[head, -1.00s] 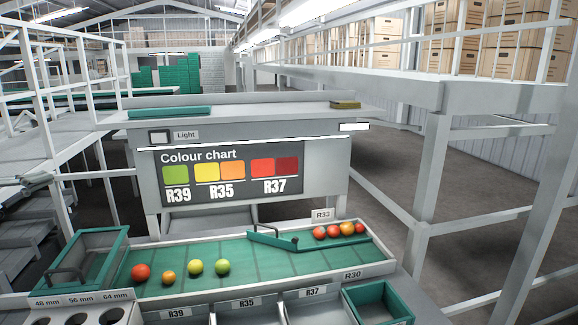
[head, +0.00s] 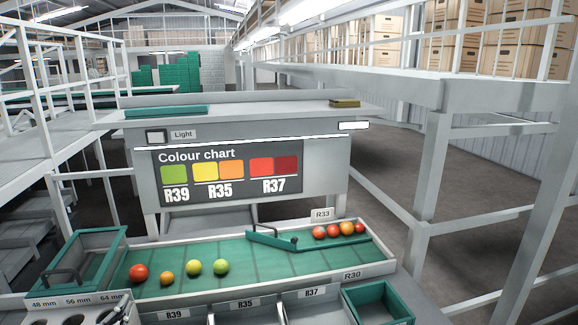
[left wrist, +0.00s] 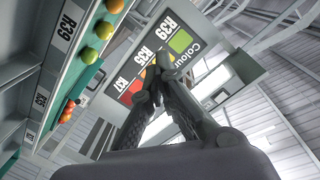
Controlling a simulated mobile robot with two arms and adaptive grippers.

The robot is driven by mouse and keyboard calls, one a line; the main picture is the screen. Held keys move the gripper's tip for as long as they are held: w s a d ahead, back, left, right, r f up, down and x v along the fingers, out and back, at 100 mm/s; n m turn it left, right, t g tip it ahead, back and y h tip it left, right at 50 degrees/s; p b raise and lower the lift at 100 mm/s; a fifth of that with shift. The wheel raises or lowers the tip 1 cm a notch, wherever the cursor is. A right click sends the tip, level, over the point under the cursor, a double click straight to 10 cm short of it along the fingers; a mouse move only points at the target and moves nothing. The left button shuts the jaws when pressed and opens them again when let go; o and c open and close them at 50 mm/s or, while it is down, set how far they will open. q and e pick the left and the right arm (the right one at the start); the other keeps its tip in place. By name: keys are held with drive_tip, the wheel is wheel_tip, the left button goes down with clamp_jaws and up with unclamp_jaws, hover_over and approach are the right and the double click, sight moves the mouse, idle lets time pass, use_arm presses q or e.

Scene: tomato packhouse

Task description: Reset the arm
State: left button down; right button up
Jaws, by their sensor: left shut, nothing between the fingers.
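My left gripper (head: 122,300) shows only as dark fingertips at the bottom left of the head view, in front of the size gauge (head: 62,301) with its round holes. In the left wrist view the left gripper (left wrist: 163,68) points up the picture with its fingers together and nothing between them. Behind the fingers is the colour chart (left wrist: 150,75), seen tilted. My right gripper is in neither view.
A green sorting tray (head: 225,258) holds several tomatoes, some behind a green divider (head: 310,241). Labelled bins (head: 240,315) line its front. A green crate (head: 378,302) is at right, another green box (head: 85,260) at left. A white post (head: 428,180) stands at right.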

use_arm(q)
drive_tip(key=s+d+f+n+g, duration=0.2)
drive_tip(key=s+d+f+g, duration=0.1)
drive_tip(key=s+f, duration=0.35)
drive_tip(key=s+d+f+n+g, duration=0.1)
drive_tip(key=s+d+f+g, duration=0.3)
drive_tip(key=s+f, duration=0.25)
drive_tip(key=s+d+f+g+h, duration=0.1)
drive_tip(key=s+d+f+g, duration=0.15)
drive_tip(key=s, duration=0.35)
drive_tip(key=s+d+f+g+h, duration=0.1)
drive_tip(key=s+d+g, duration=0.15)
drive_tip(key=s, duration=0.35)
drive_tip(key=s+d+f+g+h, duration=0.1)
drive_tip(key=s+d, duration=0.3)
drive_tip(key=s, duration=0.2)
wheel_tip(320, 180, down, 27)
drive_tip(key=s+g, duration=0.1)
drive_tip(key=s, duration=0.1)
drive_tip(key=s+a+f+g, duration=0.1)
drive_tip(key=s+a+f, duration=0.2)
drive_tip(key=s+f, duration=1.2)
drive_tip(key=shift+s+a+g, duration=0.15)
drive_tip(key=shift+s+g, duration=0.15)
drive_tip(key=shift+s, duration=0.1)
